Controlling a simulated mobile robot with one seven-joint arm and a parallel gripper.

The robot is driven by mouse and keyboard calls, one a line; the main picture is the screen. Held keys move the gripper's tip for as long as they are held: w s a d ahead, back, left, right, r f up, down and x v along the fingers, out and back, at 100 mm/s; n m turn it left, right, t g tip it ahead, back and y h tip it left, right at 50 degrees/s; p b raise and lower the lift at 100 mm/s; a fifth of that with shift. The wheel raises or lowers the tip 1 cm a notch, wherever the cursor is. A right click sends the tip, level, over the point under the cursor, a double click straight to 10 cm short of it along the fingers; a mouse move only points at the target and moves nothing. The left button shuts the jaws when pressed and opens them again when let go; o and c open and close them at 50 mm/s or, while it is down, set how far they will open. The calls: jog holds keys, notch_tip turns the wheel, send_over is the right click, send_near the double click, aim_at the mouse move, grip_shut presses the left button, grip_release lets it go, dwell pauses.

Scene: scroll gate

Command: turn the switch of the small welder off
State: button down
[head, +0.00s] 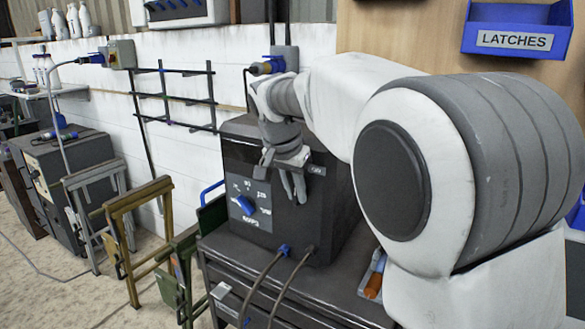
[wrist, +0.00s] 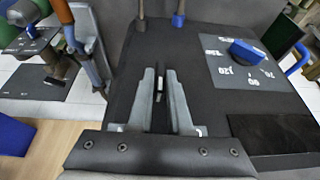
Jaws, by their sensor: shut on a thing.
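The small welder (head: 285,228) is a dark box on a dark cart in the middle of the head view. Its front face fills much of the wrist view (wrist: 215,120). A blue dial (head: 244,205) with white numbers is on its front, and it also shows in the wrist view (wrist: 248,52). My gripper (head: 294,198) is at the front face, right of the dial. In the wrist view my gripper (wrist: 161,72) has its fingers close together around a narrow dark piece with a light spot, seemingly the switch (wrist: 161,84). The fingers mostly hide it, so its position cannot be told.
Two cables with a blue plug (head: 284,251) run from the welder's lower front. Metal trestles (head: 135,225) and another dark machine (head: 70,170) stand at left. A blue bin marked LATCHES (head: 515,28) hangs at upper right. My arm covers the right side.

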jog(key=h+p, duration=0.1)
jog(key=p, duration=0.1)
jog(key=g+h+p, duration=0.1)
jog(key=p, duration=0.2)
jog(key=n+g+h+p, duration=0.1)
jog(key=p, duration=0.1)
jog(key=shift+w+a+r+h, duration=0.15)
jog(key=shift+a+r+h, duration=0.1)
jog(key=shift+r+h, duration=0.05)
jog(key=g+h+p, duration=0.1)
jog(key=p, duration=0.1)
jog(key=g+h+p, duration=0.1)
jog(key=h+p, duration=0.1)
jog(key=p, duration=0.1)
jog(key=shift+w+a+f+n, duration=0.1)
jog(key=shift+f+n, duration=0.3)
jog(key=shift+f, duration=0.1)
jog(key=c, duration=0.8)
grip_release()
jog(key=shift+c, duration=0.2)
jog(key=shift+a, duration=0.1)
jog(key=p+v, duration=0.4)
jog(key=v, duration=1.3)
jog(key=shift+w+a, duration=0.15)
jog(key=shift+a, duration=0.1)
